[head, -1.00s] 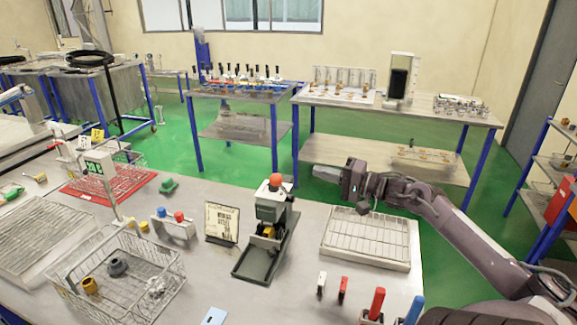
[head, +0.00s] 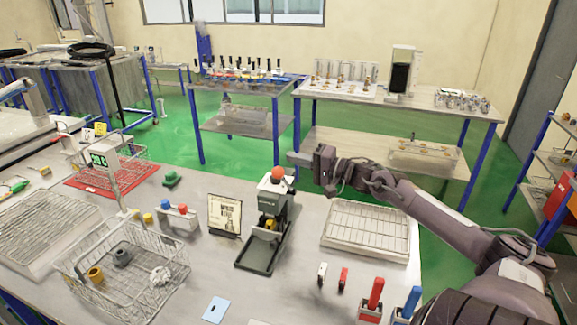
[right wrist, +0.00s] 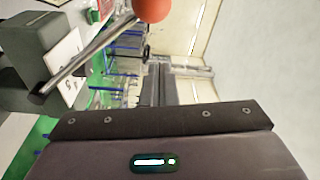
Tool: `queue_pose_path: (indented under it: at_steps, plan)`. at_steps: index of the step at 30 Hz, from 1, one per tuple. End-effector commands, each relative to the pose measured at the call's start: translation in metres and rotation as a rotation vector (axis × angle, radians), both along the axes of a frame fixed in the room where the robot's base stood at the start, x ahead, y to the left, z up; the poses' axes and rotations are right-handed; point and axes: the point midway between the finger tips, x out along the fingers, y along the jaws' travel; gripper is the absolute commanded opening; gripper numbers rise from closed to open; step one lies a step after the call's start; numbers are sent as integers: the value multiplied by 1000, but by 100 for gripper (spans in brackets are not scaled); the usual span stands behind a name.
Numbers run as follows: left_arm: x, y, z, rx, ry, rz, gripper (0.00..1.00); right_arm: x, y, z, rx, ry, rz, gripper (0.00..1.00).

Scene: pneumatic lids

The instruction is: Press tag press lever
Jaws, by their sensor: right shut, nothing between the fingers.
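The tag press (head: 274,206) stands on the near bench, a dark grey-green body on a long base plate. Its lever ends in a red ball knob (head: 278,173), raised at the top. My right gripper (head: 292,158) is shut and empty, just above and to the right of the knob in the head view. In the right wrist view the red knob (right wrist: 153,9) is at the top edge, and the metal lever rod (right wrist: 85,59) slants down to the press body at left. I see no clear contact between fingers and knob. My left gripper is out of view.
A small sign (head: 225,215) stands left of the press. A wire basket (head: 125,270) stands front left. Red and blue handled pieces stand at the front right.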

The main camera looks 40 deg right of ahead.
Motion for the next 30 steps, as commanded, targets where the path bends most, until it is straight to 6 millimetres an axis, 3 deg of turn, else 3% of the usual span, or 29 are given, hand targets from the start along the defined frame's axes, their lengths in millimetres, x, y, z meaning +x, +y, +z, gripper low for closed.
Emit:
queue_pose_path:
  at_steps: [8, 19, 30]
  plan:
    - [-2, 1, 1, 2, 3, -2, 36, 20, 6, 2, -1, -2, -2, 0]
    - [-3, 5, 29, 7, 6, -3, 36, -1, 31, -4, 1, 5, 0, 0]
    - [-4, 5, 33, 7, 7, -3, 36, -6, 37, -8, 0, 1, -1, 0]
